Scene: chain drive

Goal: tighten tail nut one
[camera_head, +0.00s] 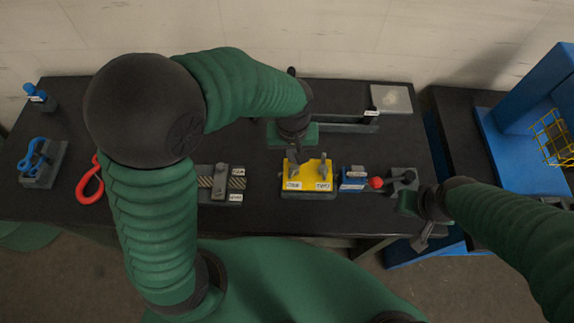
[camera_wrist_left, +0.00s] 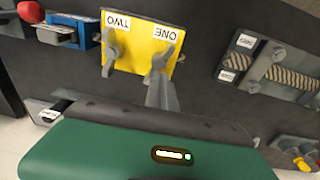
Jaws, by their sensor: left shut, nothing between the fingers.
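The yellow block (camera_head: 308,178) stands near the middle of the table, with labels ONE and TWO on its front. A grey winged nut stands above each label; tail nut two (camera_head: 323,169) is clear to see. The block also shows in the left wrist view (camera_wrist_left: 138,62). There, nut two (camera_wrist_left: 111,46) stands apart from my fingers. My left gripper (camera_head: 293,157) is shut and empty, its fingers pointing at the ONE side. In the left wrist view its fingertips (camera_wrist_left: 160,82) overlap nut one, mostly hiding it; I cannot tell whether they touch. My right gripper (camera_head: 424,237) is at the table's right edge, fingers unclear.
A blue block (camera_head: 353,179) with a red knob (camera_head: 376,183) sits right of the yellow block. A chain fixture (camera_head: 222,184) lies to its left. A red hook (camera_head: 90,184) and a blue shackle (camera_head: 35,158) are far left. A pale plate (camera_head: 391,99) lies at the back.

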